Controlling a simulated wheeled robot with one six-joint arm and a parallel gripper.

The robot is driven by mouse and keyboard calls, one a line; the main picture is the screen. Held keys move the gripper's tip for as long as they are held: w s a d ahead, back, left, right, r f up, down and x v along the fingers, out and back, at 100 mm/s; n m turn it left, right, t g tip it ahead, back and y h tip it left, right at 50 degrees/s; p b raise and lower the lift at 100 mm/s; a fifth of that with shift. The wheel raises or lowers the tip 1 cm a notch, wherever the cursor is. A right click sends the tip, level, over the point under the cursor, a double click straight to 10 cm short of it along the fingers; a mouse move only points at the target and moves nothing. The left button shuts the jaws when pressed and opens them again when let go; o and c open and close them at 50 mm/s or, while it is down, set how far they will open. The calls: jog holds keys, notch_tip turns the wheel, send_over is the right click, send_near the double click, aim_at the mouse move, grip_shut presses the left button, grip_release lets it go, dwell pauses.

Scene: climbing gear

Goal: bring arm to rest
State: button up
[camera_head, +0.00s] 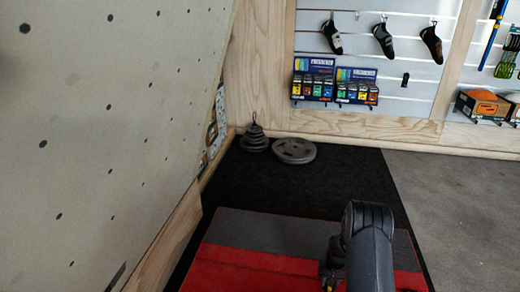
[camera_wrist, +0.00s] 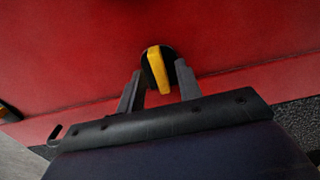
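My gripper (camera_wrist: 159,76) shows in the wrist view with its two dark fingers apart. A black, rounded thing with a yellow strip (camera_wrist: 158,68) lies between and just past the fingertips. I cannot tell whether the fingers press on it or it rests on the red mat (camera_wrist: 70,60) beyond them. In the head view my arm reaches down over the red mat (camera_head: 230,270) at the bottom right of centre, and its end is mostly hidden by the arm link and the frame edge.
A pale climbing wall (camera_head: 110,110) stands on the left. Stacked grey weights (camera_head: 254,138) and a grey plate (camera_head: 294,151) lie at the back of the black matting. Shoes (camera_head: 383,40) and boxed goods (camera_head: 357,87) hang on the back wall. Grey floor (camera_head: 460,200) at right is clear.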

jog(key=shift+f+m+p, duration=0.1)
jog(key=shift+m+p, duration=0.2)
jog(key=shift+m, duration=0.6)
